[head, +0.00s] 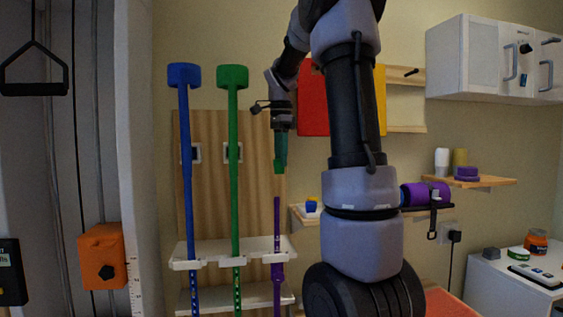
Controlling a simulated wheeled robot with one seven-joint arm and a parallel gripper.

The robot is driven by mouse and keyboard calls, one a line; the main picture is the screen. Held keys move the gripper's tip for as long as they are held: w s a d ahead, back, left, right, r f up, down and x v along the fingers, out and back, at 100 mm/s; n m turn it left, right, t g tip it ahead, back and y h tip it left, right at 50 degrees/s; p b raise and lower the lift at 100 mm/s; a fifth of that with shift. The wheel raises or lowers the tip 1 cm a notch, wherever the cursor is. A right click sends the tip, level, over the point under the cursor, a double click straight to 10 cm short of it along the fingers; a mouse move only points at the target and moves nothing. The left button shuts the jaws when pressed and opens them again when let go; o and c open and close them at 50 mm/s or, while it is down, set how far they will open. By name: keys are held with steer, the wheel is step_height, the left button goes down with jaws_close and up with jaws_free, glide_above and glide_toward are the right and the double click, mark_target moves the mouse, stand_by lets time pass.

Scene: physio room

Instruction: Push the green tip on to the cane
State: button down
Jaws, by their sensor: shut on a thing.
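My gripper (281,150) points down in the upper middle of the head view, shut on a small green tip (280,167) whose lower part shows below the fingers. A purple cane (277,238) stands upright in the rack directly below, with its bare narrow upper end uppermost. A visible gap separates the green tip from the cane's end, and the two look nearly in line, the tip perhaps slightly right. Depth alignment cannot be told from this view. The fingers hide the upper part of the tip.
A blue cane (186,160) and a green cane (233,160) stand left in the white rack (211,250), against a wooden board (207,215). A small shelf (304,218) bearing a blue and yellow object is to the right. An orange box (102,256) is far left.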

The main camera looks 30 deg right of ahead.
steer(key=shift+a+f, duration=0.15)
steer(key=shift+a, duration=0.25)
steer(key=shift+a+f, duration=0.1)
steer(key=shift+f, duration=2.8)
steer(key=shift+f, duration=1.95)
jaws_free()
steer(key=shift+r, duration=0.2)
steer(key=shift+r, duration=3.85)
